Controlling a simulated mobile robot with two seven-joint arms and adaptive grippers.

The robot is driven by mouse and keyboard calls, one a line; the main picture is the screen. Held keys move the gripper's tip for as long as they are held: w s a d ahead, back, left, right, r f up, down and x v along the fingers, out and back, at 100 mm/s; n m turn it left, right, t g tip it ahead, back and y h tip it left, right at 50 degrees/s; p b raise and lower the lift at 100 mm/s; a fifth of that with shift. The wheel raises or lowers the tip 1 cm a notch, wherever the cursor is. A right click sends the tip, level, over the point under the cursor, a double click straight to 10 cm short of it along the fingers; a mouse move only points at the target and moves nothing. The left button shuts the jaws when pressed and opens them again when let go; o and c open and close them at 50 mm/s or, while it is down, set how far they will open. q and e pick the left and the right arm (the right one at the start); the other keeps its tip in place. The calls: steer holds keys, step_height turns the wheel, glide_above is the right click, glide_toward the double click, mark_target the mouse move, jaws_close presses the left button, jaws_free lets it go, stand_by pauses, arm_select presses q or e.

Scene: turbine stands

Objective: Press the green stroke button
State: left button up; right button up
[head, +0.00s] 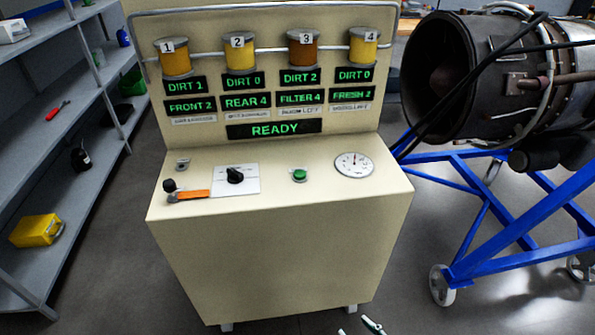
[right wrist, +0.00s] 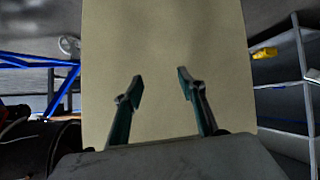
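The green stroke button (head: 299,175) sits on the sloped top of the cream console (head: 280,250), between a black rotary knob (head: 235,176) and a round white dial gauge (head: 354,164). My right gripper (head: 360,328) shows only as fingertips at the bottom edge of the head view, low in front of the console and well below the button. In the right wrist view the gripper (right wrist: 159,88) is open and empty, its two fingers apart before the plain cream console panel (right wrist: 165,40). The button is not in the right wrist view. My left gripper is not in view.
An orange-handled lever (head: 190,196) lies at the console top's left. The upright panel carries several numbered canisters and a READY display (head: 274,130). A turbine engine (head: 480,75) on a blue stand (head: 480,225) is at right; grey shelves (head: 60,130) are at left.

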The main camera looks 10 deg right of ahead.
stand_by(0.3)
jaws_close()
stand_by(1.1)
